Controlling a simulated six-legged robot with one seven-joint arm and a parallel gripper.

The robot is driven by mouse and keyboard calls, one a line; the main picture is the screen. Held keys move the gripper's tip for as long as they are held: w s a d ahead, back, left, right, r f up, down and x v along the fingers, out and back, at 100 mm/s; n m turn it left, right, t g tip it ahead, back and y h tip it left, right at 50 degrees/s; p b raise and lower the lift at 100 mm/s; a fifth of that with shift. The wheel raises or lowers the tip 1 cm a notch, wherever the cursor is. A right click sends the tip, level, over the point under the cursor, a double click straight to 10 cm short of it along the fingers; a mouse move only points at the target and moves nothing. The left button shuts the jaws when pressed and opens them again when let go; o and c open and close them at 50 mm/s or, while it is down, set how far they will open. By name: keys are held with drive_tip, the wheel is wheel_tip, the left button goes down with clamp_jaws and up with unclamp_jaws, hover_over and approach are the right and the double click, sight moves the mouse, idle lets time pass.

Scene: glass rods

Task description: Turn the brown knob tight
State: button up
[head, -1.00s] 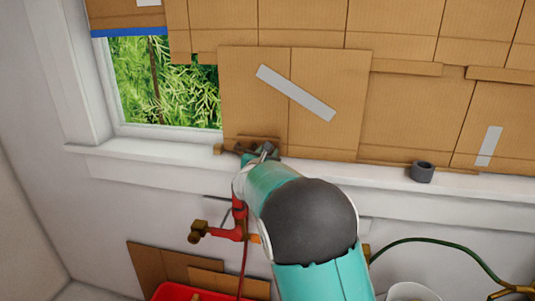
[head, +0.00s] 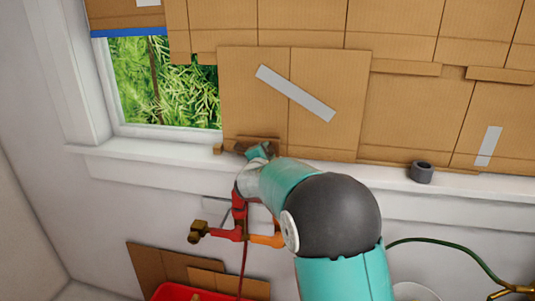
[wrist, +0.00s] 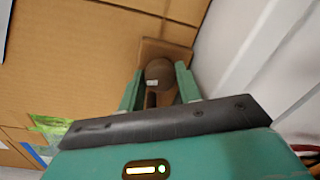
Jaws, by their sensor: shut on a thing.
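The brown knob (wrist: 158,70) is a dark, rounded piece with a small pale mark, seen in the wrist view between my two green fingers. It sits before a small cardboard-coloured block. My gripper (head: 258,151) is at the windowsill, at the foot of the cardboard, in the head view. It also shows in the wrist view (wrist: 161,86), with its fingers on both sides of the knob, shut on it. In the head view my gripper and arm mostly hide the knob. How tight it is cannot be told.
Cardboard panels (head: 410,120) cover most of the window above the white sill (head: 320,172). A dark ring (head: 421,172) stands on the sill at right. Red piping with a brass fitting (head: 198,231) is below the sill, left of my arm. A red bin (head: 180,292) is at the bottom.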

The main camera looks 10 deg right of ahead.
drive_tip(key=m, duration=0.3)
drive_tip(key=shift+m, duration=0.3)
idle(0.3)
drive_tip(key=o, duration=0.7)
drive_tip(key=f+v, duration=0.1)
drive_tip(key=v, duration=1.2)
drive_tip(key=shift+s+r, duration=0.45)
